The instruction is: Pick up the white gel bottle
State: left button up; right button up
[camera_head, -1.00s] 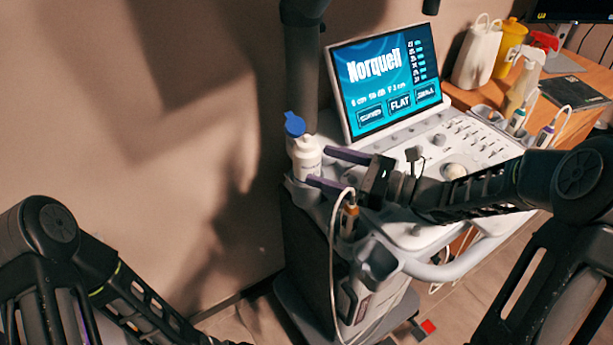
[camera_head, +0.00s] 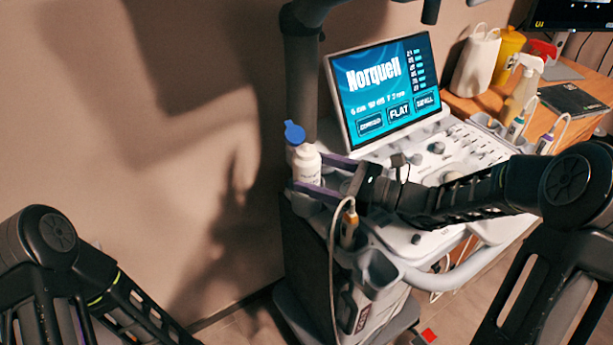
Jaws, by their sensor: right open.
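The white gel bottle (camera_head: 306,168) with a blue flip cap stands upright in a holder at the left side of the ultrasound machine (camera_head: 415,240). My right gripper (camera_head: 316,176) comes in from the right with its purple-lined fingers spread. One finger lies on the far side of the bottle and the other crosses in front of its lower part, so the bottle sits between the fingertips. I cannot tell whether either finger touches it. My left arm shows at the lower left; its gripper is out of the frame.
The machine's screen (camera_head: 384,88) rises behind the gripper. A probe (camera_head: 349,223) with a looping cable hangs close below my right gripper. A wooden desk (camera_head: 478,101) at the back right holds a spray bottle (camera_head: 522,90) and a yellow container (camera_head: 508,55). The wall is at the left.

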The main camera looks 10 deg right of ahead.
aim_at(294, 166)
jog(key=x, duration=0.5)
jog(key=shift+a+r, duration=0.1)
jog(key=shift+a, duration=0.05)
jog(key=shift+c, duration=0.3)
grip_shut()
dwell(0.8)
